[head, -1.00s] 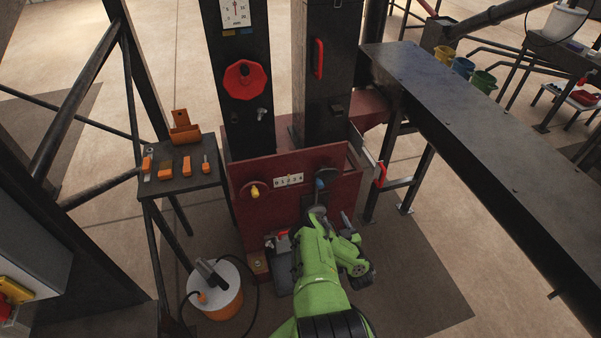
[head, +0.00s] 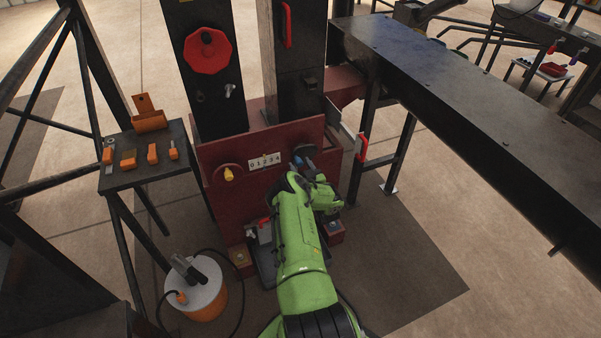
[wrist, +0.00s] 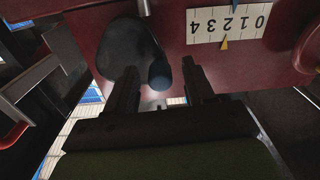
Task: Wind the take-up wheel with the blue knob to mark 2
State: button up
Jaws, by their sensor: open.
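The dark take-up wheel (wrist: 122,48) is on the red panel (head: 238,203), at its right side in the head view (head: 303,148). Its blue knob (wrist: 158,77) looks dark in the wrist view and lies between my gripper's fingers. My gripper (wrist: 159,72) is open, one finger on each side of the knob, with gaps visible. In the head view my gripper partly hides the wheel. The white scale (wrist: 226,22) reads 0 to 4, upside down in the wrist view.
A second wheel with a yellow knob (head: 229,174) is left of the scale. A red handwheel (head: 207,51) is on the column above. A red handle (head: 362,147) sticks out at right. A small table (head: 150,172) with orange tools stands left, an orange-white drum (head: 200,295) below it.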

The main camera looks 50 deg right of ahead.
aim_at(305, 148)
jog(key=shift+w+d, duration=0.1)
jog(key=shift+w, duration=0.05)
grip_shut()
jog(key=shift+r, duration=0.1)
jog(key=m+p, duration=0.1)
jog(key=r+m+p, duration=0.1)
jog(key=m+p, duration=0.1)
jog(key=shift+d+r, duration=0.15)
jog(key=m, duration=0.1)
jog(key=m+p, duration=0.1)
jog(key=r+m+p, duration=0.1)
jog(key=m, duration=0.1)
jog(key=shift+s+d, duration=0.3)
jog(key=m, duration=0.2)
jog(key=d+m, duration=0.1)
jog(key=shift+s+r+m, duration=0.2)
jog(key=shift+s+m, duration=0.05)
jog(key=shift+m, duration=0.15)
jog(key=shift+s+d+r+m+b, duration=0.1)
jog(key=shift+d+m+b, duration=0.15)
jog(key=shift+m, duration=0.55)
jog(key=shift+s+d+r+m+b, duration=0.15)
jog(key=shift+m+b, duration=0.2)
jog(key=shift+m, duration=0.45)
jog(key=shift+s+d+f+m+b, duration=0.15)
jog(key=shift+m+b, duration=0.15)
jog(key=shift+m, duration=0.5)
jog(key=shift+r, duration=0.1)
